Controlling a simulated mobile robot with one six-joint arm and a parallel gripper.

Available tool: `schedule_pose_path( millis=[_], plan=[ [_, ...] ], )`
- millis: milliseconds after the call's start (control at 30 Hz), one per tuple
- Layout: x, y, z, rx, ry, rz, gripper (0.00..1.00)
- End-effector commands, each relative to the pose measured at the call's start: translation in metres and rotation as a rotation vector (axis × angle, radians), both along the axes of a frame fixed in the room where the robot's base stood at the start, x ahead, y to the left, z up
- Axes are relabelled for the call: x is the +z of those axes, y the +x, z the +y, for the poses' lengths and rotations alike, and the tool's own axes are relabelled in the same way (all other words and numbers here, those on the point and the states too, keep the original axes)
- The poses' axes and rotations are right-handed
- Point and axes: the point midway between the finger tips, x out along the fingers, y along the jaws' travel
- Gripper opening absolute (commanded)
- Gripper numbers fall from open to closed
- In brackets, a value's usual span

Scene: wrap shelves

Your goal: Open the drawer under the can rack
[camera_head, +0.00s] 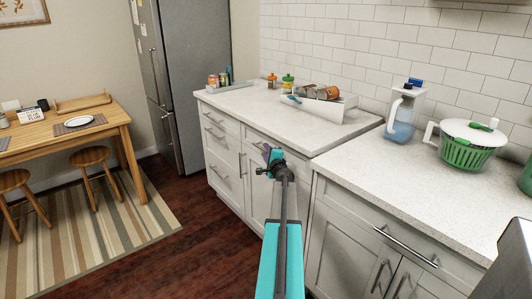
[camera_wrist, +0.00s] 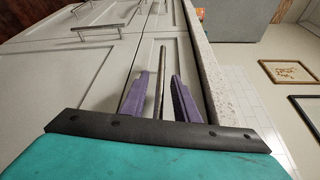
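A white rack (camera_head: 322,107) holding cans lying on their sides stands on the far counter against the tiled wall. Below it is a white drawer front (camera_head: 290,157), partly hidden by my arm. My gripper (camera_head: 270,153) is at this drawer front, just below the counter edge. In the wrist view the purple fingers of my gripper (camera_wrist: 161,82) are apart, one on each side of the drawer's bar handle (camera_wrist: 161,65). Gaps show between the handle and both fingers. The drawer looks shut.
Drawers with bar handles (camera_head: 214,133) lie to the left, and a nearer cabinet (camera_head: 350,225) to the right. A tray of small containers (camera_head: 222,82), a blue jug (camera_head: 403,115) and a green colander (camera_head: 466,152) stand on the counters. The wood floor (camera_head: 185,235) in front is clear.

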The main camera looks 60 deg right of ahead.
Motion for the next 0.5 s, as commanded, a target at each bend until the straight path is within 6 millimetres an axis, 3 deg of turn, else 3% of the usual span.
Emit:
schedule_pose_path(
  millis=[300,500],
  plan=[
    [-0.0001,0.0007,-0.0004,0.000,0.000,0.000,0.28],
    [-0.0001,0.0015,0.0007,0.001,0.000,0.000,0.00]
  ],
)
